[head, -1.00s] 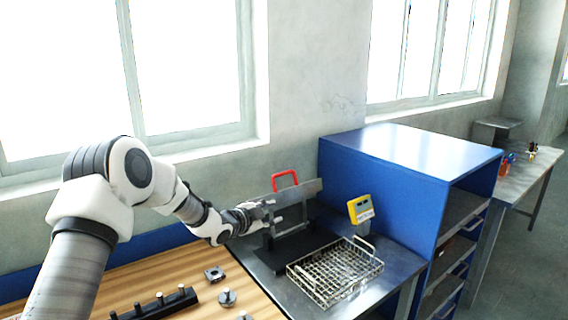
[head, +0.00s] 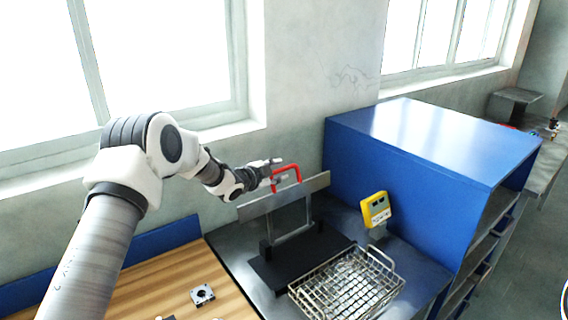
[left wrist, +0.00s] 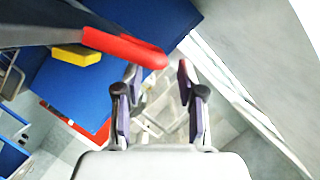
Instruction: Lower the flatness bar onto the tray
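The flatness bar is a long grey metal bar (head: 256,207) with a red handle (head: 295,168) on top. It stands on edge at an upright frame with a black base (head: 283,269). The tray (head: 322,309) is a wire mesh basket to the right of that base. My left gripper (head: 278,170) is at the left side of the red handle, above the bar. In the left wrist view, its fingers (left wrist: 160,68) are apart, and the red handle (left wrist: 125,47) lies across near the fingertips. I cannot tell whether they touch it. My right gripper is out of view.
A yellow device (head: 376,209) stands behind the tray. A blue cabinet (head: 420,140) closes off the right side. A wooden worktop (head: 140,280) with a small square metal part (head: 202,294) lies at left. The steel table (head: 228,243) carries the base and tray.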

